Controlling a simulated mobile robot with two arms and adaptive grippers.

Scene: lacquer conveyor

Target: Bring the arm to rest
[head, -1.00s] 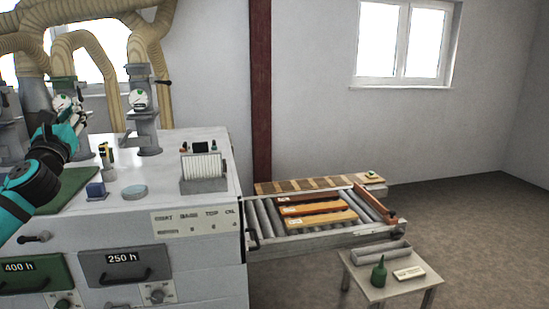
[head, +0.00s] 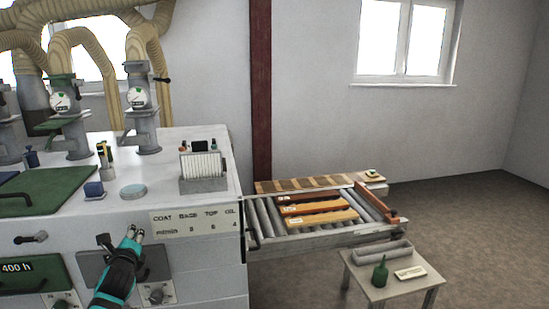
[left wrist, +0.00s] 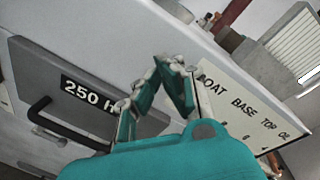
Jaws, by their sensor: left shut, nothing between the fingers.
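My left gripper (head: 134,232) is in front of the machine's front face, before the grey 250 h drawer (head: 155,263) and left of the coat table label (head: 196,222). It is shut and holds nothing. In the left wrist view the gripper (left wrist: 168,66) shows its fingers close to the front face, between the 250 h drawer (left wrist: 60,112) and the label (left wrist: 240,115). The arm behind it is mine and hides part of the drawer. My right gripper is not in view.
The white machine top (head: 160,195) carries a card holder (head: 204,185), a blue block (head: 93,190) and a green lid (head: 50,192). A roller conveyor (head: 265,217) with orange boards stands right. Floor beyond is free.

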